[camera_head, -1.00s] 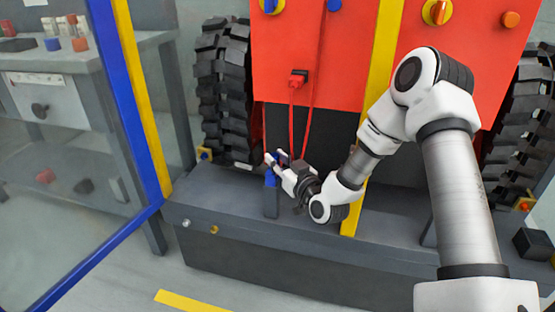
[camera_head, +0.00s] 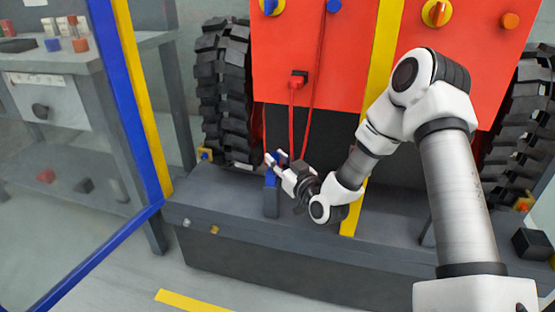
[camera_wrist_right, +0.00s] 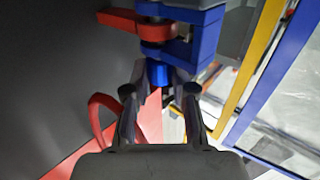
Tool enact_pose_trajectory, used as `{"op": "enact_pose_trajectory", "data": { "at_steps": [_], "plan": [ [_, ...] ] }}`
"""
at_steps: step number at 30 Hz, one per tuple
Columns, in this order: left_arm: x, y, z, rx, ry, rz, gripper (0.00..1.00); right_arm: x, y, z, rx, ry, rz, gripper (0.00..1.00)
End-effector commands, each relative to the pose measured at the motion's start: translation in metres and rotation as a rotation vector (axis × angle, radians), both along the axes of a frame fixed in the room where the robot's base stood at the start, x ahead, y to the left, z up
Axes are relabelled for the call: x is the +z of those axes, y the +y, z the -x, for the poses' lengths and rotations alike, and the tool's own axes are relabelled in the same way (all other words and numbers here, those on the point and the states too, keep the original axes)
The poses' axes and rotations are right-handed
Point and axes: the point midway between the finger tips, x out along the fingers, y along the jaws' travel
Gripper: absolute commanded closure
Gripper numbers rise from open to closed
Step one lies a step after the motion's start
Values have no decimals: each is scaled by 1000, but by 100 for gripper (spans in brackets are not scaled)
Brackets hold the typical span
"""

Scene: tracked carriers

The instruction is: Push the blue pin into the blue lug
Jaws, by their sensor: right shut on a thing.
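The blue lug (camera_head: 271,179) tops a short dark post on the grey ledge. In the right wrist view the blue lug (camera_wrist_right: 207,42) shows at the top, with a red piece (camera_wrist_right: 132,22) reaching into it from the left. My right gripper (camera_head: 278,160) is at the lug. In the right wrist view its fingers are shut on the blue pin (camera_wrist_right: 158,72), a short blue cylinder lined up with the lug and the red piece. How deep the pin sits is hidden. My left gripper is in neither view.
A red panel (camera_head: 340,60) with knobs stands behind, with red cables (camera_head: 292,115) hanging from it. A black tread (camera_head: 225,95) is left of it, and a yellow post (camera_head: 383,60) stands close behind my right arm. A blue and yellow frame (camera_head: 128,110) is at left.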

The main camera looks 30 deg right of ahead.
Motion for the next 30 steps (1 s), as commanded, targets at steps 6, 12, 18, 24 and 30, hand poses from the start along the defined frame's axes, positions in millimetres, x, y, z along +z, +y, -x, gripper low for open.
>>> {"op": "enact_pose_trajectory", "data": {
  "at_steps": [6,12,18,24,30],
  "plan": [
    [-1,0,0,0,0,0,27,-1,0,0,0,0,0,100],
    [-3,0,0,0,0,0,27,-5,0,0,0,0,0,100],
    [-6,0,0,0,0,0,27,-9,0,0,0,0,0,100],
    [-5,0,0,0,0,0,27,-9,0,0,0,1,0,46],
    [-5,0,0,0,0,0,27,-9,0,0,0,1,0,46]
  ]
}}
